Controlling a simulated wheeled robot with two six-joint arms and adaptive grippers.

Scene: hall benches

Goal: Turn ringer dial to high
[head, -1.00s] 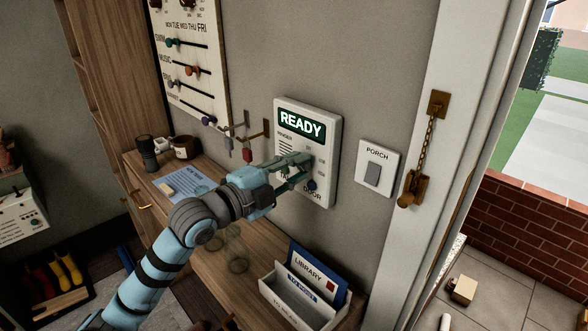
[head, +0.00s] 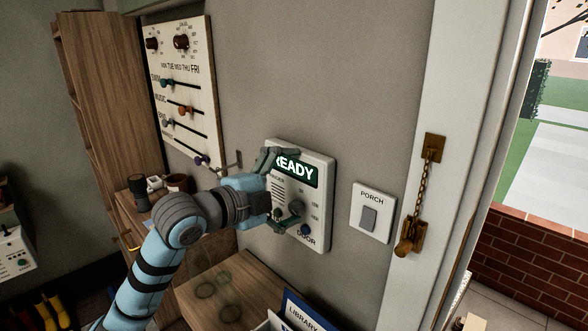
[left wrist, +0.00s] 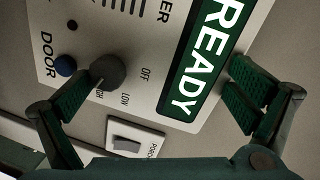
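The white wall panel (head: 322,222) has a lit green READY screen, the ringer dial and a blue DOOR button (head: 305,230). The round grey ringer dial (left wrist: 108,72) shows in the left wrist view beside the labels OFF, LOW and a partly hidden third one. I cannot clearly tell where its pointer stands. In the head view the dial (head: 297,208) is partly behind a finger. My left gripper (head: 288,188) is at the panel's left side, its fingers wide apart and empty. In the wrist view the dial lies between the fingers, nearer the left one. My right gripper is not in view.
A PORCH switch (head: 370,218) is on the wall right of the panel, and a door chain (head: 430,180) hangs beyond it. A slider board (head: 183,95) is at the left. A wooden shelf (head: 240,275) with a letter holder stands below.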

